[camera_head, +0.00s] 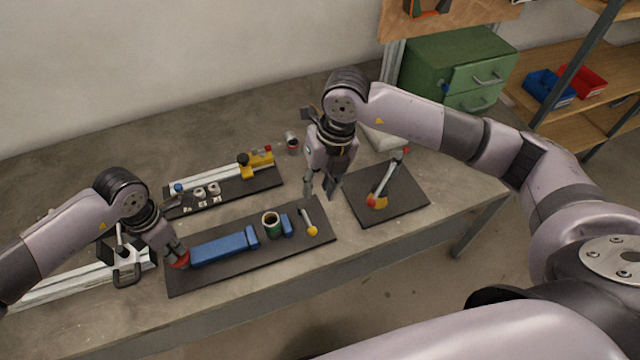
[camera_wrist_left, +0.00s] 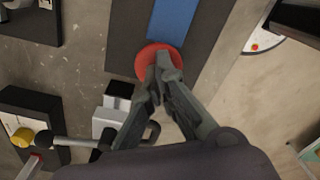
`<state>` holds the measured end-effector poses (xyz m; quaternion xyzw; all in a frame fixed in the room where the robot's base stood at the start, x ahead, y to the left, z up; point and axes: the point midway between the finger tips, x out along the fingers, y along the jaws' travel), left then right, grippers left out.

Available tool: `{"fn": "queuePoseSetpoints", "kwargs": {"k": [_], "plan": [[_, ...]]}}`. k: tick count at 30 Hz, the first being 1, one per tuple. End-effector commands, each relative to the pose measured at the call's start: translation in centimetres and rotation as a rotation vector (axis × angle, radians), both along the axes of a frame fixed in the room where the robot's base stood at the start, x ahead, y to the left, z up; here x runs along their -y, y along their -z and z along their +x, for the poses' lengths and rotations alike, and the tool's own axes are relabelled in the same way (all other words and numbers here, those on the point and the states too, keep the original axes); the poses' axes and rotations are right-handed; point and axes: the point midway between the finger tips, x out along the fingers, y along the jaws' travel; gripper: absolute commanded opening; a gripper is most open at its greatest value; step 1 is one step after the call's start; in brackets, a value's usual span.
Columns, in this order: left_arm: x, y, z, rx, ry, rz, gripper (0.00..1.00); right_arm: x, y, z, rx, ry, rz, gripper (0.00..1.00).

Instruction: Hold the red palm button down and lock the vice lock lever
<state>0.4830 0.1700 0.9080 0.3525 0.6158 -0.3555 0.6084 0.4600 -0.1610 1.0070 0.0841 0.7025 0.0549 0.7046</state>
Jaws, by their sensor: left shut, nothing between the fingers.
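The red palm button (camera_head: 181,261) sits at the left end of a long blue vice body (camera_head: 222,249) on a dark plate (camera_head: 190,283). My left gripper (camera_head: 178,254) is shut and empty, with its fingertips over the button and seemingly touching it. In the left wrist view the closed fingertips lie over the red disc (camera_wrist_left: 150,56); how far it is pressed cannot be told. A short silver lever with a yellow end (camera_head: 307,221) stands at the plate's right end, likely the vice lock lever. My right gripper (camera_head: 321,194) is open and empty, just above and right of that lever.
Another plate (camera_head: 410,203) on the right holds a tilted lever with red ends (camera_head: 386,180). A toggle clamp (camera_head: 128,271) lies left of my left gripper. A yellow-block fixture (camera_head: 260,160) lies behind.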

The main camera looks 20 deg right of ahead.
Motion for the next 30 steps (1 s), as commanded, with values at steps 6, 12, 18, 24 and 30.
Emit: {"fn": "queuePoseSetpoints", "kwargs": {"k": [6,12,18,24,30], "plan": [[0.0,-1.6,0.2,0.005,-0.001,-0.001,0.0,0.0,-0.9,0.0,0.0,0.0,0.0,0.29],[0.0,-2.7,0.3,0.007,-0.002,-0.002,0.0,0.0,-1.5,0.0,0.0,0.0,0.0,0.29],[0.0,-3.7,0.3,0.009,-0.002,-0.003,0.0,0.0,-2.0,0.0,0.0,0.0,0.0,0.29],[0.0,-4.8,0.4,0.009,-0.002,-0.002,0.0,0.0,-2.6,0.0,0.0,0.0,0.0,0.29],[0.0,-5.8,0.4,0.01,-0.002,-0.001,0.0,0.0,-3.2,0.0,0.0,0.0,0.0,0.29]]}}
